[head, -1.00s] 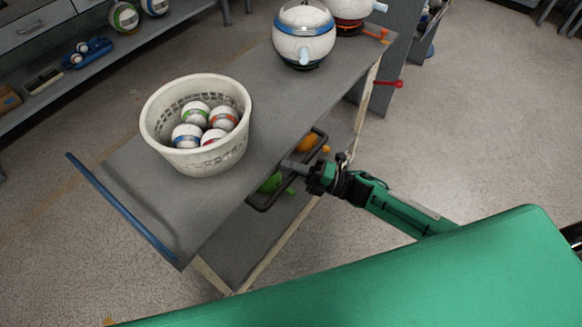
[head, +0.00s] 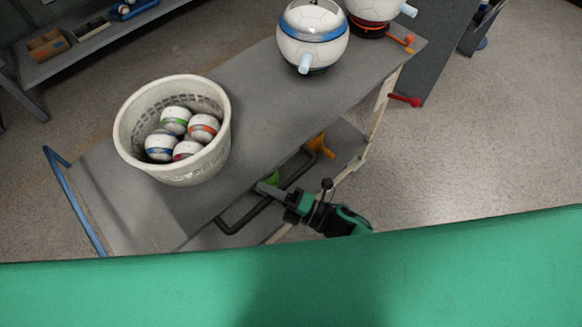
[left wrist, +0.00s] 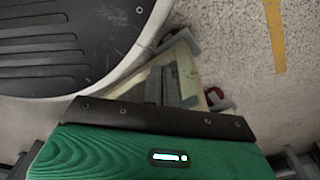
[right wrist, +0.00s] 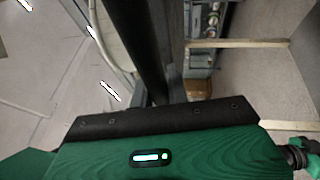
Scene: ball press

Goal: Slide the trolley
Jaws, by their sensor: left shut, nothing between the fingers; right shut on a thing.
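The trolley (head: 265,115) has a grey top, cream legs and a lower shelf. It stands in front of me in the head view. A blue bar handle (head: 75,205) is at its left end. A black side handle (head: 243,221) sticks out along its near edge. My right gripper (head: 267,189) is shut on this side handle. In the right wrist view the dark bar of the side handle (right wrist: 138,45) runs up from the fingers. My left gripper (left wrist: 168,88) is shut and empty in the left wrist view; it is not visible in the head view.
On the trolley top are a white basket (head: 200,155) of striped balls, a white round device with a blue band (head: 312,40) and a second one (head: 372,8). An orange object (head: 320,146) is below the top. A shelf (head: 100,42) stands behind left. Floor (head: 450,150) at right is clear.

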